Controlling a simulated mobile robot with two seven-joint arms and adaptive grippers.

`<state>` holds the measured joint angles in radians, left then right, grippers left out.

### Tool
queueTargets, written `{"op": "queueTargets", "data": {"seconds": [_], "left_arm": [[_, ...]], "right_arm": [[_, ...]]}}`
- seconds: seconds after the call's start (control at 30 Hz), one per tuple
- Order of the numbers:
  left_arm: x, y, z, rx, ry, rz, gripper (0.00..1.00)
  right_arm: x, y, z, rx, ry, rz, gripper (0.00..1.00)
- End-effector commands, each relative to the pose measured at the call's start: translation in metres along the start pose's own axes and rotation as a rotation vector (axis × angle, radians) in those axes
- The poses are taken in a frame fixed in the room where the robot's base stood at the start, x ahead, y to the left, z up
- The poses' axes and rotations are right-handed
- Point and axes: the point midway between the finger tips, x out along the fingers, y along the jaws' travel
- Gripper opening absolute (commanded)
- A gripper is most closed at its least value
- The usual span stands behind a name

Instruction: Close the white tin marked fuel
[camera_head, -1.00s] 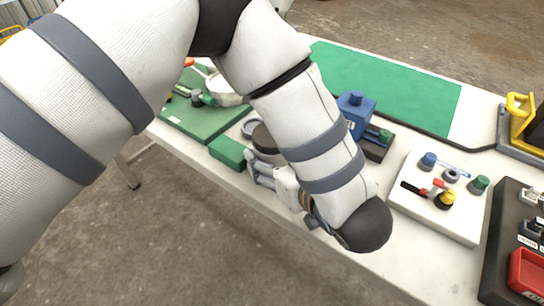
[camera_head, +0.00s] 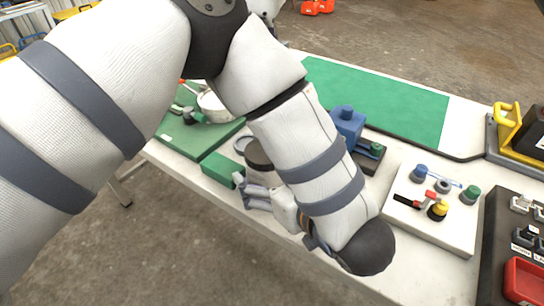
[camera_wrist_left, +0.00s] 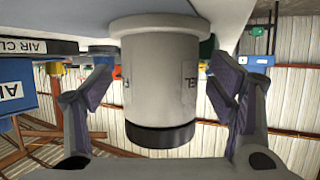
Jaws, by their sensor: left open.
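The white tin (camera_head: 259,156) stands on the table, partly hidden behind my left forearm, with a dark round top showing. In the left wrist view, which is upside down, the tin (camera_wrist_left: 158,75) is upright on the table, with parts of its black lettering and a black band at its upper end. My left gripper (camera_head: 262,184) is open at the tin's near side. In the wrist view its two fingers (camera_wrist_left: 160,92) stand apart on either side of the tin, with gaps visible. A grey round piece (camera_head: 242,144) lies beside the tin, partly hidden. My right gripper is not in view.
A green block (camera_head: 221,169) is close left of the tin. A blue container (camera_head: 347,122) stands behind my forearm. A white board (camera_head: 430,222) with small knobs and tools is to the right. A green mat (camera_head: 390,98) covers the back, and the table's front edge is near.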

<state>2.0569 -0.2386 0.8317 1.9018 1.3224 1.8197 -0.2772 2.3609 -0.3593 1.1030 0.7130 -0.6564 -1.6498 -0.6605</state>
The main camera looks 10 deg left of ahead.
Motion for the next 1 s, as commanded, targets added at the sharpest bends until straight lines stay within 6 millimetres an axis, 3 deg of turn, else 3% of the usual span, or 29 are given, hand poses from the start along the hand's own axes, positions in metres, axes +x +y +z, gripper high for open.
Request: {"op": "queueTargets", "data": {"seconds": [0.3, 0.43, 0.6, 1.0], "left_arm": [[-0.074, 0.001, 0.0, 0.001, 0.001, 0.004, 0.77], [-0.095, 0.0, 0.0, 0.002, -0.002, 0.002, 0.77], [-0.106, 0.0, 0.0, 0.001, -0.002, 0.001, 0.77], [-0.107, -0.001, -0.001, 0.001, -0.002, 0.001, 0.77]], "right_arm": [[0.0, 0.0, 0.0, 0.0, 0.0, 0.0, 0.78], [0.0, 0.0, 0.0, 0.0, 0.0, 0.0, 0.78], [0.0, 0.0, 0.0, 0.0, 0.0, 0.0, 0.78], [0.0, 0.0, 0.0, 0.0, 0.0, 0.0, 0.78]]}}
